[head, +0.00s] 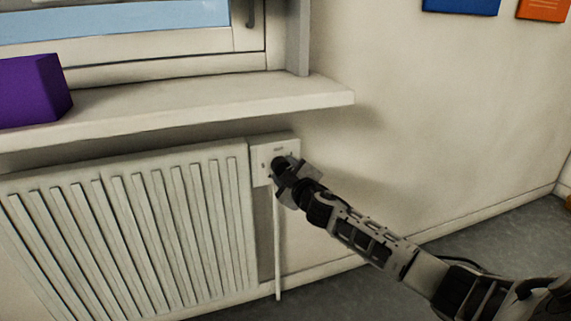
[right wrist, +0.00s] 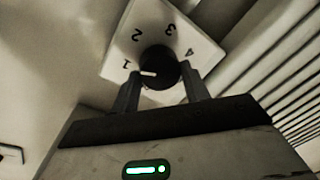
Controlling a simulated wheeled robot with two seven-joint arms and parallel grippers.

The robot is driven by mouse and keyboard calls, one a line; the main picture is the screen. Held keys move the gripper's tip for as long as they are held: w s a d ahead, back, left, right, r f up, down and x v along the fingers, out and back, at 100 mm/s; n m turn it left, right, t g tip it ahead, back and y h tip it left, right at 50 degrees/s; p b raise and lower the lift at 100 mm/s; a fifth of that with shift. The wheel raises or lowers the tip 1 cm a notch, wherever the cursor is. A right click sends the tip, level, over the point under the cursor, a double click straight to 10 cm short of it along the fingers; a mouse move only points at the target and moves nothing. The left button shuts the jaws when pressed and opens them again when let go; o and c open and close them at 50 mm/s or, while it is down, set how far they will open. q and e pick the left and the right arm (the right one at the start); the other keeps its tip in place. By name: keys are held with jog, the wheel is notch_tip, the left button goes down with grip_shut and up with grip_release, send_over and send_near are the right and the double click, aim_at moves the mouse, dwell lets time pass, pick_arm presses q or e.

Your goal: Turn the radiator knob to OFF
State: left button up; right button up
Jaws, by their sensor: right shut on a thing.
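The radiator knob (right wrist: 160,62) is round and black with a white pointer mark. It sits on a white square plate (right wrist: 187,27) marked 1, 2, 3 and 4; no OFF label can be read. In the right wrist view the pointer lies to the left, near the 1 and slightly below it. My right gripper (right wrist: 162,80) is shut on the knob, one finger on each side. In the head view the plate (head: 260,152) is on the wall at the radiator's right end, and my right gripper (head: 289,176) partly covers it. My left gripper is not in view.
The ribbed white radiator (head: 130,235) stands left of the plate. A window sill (head: 220,103) juts out above, with a purple box (head: 35,90) at its left. A thin pipe (head: 278,250) runs down below the plate.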

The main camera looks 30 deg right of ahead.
jog(key=n+p, duration=0.2)
jog(key=n, duration=0.1)
jog(key=shift+a+r+n, duration=0.15)
jog(key=shift+n, duration=0.15)
jog(key=shift+n+g+h+p, duration=0.3)
jog(key=shift+n+p, duration=0.05)
jog(key=shift+n, duration=0.45)
jog(key=shift+n+p, duration=0.35)
jog(key=shift+n, duration=0.45)
jog(key=shift+n+h, duration=0.3)
jog(key=shift+n, duration=0.6)
jog(key=shift+a+n+p, duration=0.1)
jog(key=shift+n+p, duration=0.4)
jog(key=shift+n, duration=0.2)
jog(key=shift+f+n+h, duration=0.2)
jog(key=shift+n+h, duration=0.1)
jog(key=shift+n, duration=0.9)
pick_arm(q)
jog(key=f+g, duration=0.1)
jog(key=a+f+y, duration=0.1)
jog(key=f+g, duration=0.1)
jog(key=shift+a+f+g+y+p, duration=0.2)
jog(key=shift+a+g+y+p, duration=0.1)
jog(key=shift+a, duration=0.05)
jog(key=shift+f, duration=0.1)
